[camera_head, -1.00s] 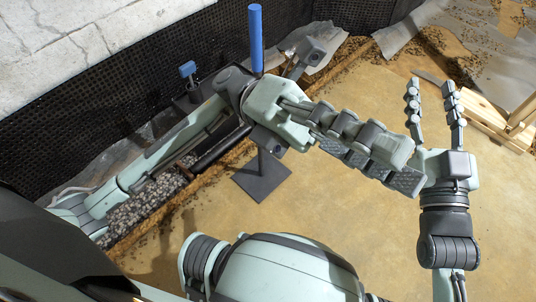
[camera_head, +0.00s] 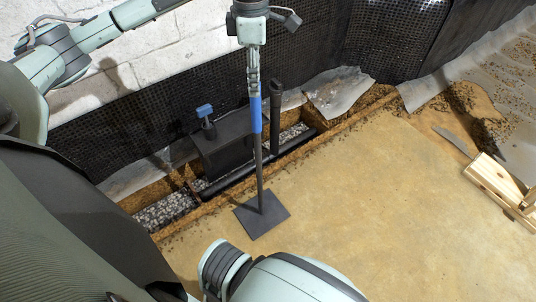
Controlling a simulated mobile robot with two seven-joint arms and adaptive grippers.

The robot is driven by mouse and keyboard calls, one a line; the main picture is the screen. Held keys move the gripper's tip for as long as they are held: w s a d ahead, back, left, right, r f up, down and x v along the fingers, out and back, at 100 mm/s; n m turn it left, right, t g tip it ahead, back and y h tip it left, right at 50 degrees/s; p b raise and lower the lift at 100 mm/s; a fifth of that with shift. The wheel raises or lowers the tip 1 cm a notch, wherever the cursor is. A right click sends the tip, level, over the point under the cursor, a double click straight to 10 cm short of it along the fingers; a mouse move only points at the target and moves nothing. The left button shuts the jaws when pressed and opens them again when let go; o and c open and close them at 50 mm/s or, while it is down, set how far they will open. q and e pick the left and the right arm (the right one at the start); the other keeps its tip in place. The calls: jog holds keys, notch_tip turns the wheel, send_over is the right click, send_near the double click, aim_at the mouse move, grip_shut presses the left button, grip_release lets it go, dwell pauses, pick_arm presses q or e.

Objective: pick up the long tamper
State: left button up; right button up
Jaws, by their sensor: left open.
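The long tamper (camera_head: 259,180) stands upright on the floor in the head view, with a blue grip, a thin dark shaft and a square dark base plate (camera_head: 262,214). My left gripper (camera_head: 253,86) is above the plate, fingers pointing down, in line with the blue grip. It is open, and its fingers overlap the upper part of the tamper in the picture. The tamper's top is hidden behind the gripper and fingers; I cannot tell whether they touch it. My right gripper is out of view.
Behind the tamper, a gravel trench (camera_head: 165,211) runs along the dimpled black membrane (camera_head: 110,140). It holds a dark box (camera_head: 222,150), a blue-topped tool (camera_head: 205,112) and an upright black pipe (camera_head: 276,115). A wooden item (camera_head: 495,180) lies right. The middle floor is clear.

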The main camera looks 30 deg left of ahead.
aim_at(255, 102)
pick_arm(q)
jog(key=f, duration=0.7)
jog(key=shift+s+d+f+p, duration=0.1)
jog(key=shift+s+f+p, duration=0.1)
jog(key=shift+f+p, duration=0.15)
jog(key=shift+c, duration=0.4)
grip_shut()
jog(key=shift+w, duration=0.1)
